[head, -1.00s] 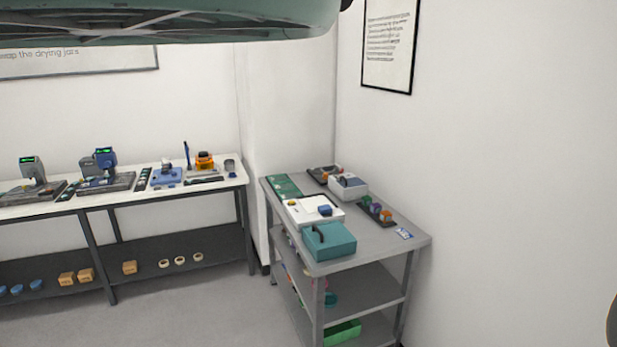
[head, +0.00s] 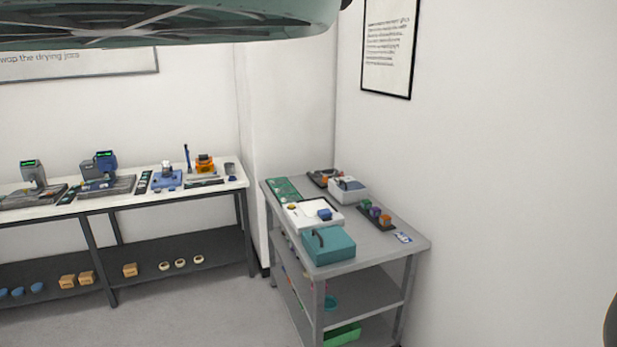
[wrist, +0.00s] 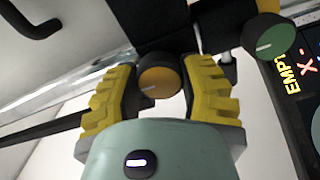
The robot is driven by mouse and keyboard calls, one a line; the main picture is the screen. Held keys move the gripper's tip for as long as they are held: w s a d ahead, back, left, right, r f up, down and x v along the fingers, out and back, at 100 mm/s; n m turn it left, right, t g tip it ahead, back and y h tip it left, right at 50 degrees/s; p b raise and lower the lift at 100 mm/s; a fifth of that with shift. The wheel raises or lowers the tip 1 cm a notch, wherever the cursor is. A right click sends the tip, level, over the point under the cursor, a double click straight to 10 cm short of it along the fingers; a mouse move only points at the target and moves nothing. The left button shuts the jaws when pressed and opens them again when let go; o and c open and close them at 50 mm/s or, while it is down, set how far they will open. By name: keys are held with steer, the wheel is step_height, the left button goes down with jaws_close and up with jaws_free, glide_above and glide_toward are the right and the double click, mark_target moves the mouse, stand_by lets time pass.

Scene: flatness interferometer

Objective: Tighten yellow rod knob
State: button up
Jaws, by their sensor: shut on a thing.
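The yellow rod knob (wrist: 160,84), amber-yellow and round with a short pale mark on its face, is in the middle of the wrist view. My gripper (wrist: 160,72) has its ridged yellow fingers on both sides of this knob and is shut on it. A dark mount lies behind the knob. The head view does not show my gripper, and I cannot make out the knob there.
A dark panel (wrist: 301,80) with lit lettering stands at the right edge. In the head view a grey cart (head: 375,243) carries several boxes beside a long bench (head: 82,206).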

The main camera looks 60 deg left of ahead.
steer(key=shift+f, duration=0.1)
stand_by(0.4)
steer(key=o, duration=1.2)
steer(key=shift+a, duration=0.1)
steer(key=v, duration=1.2)
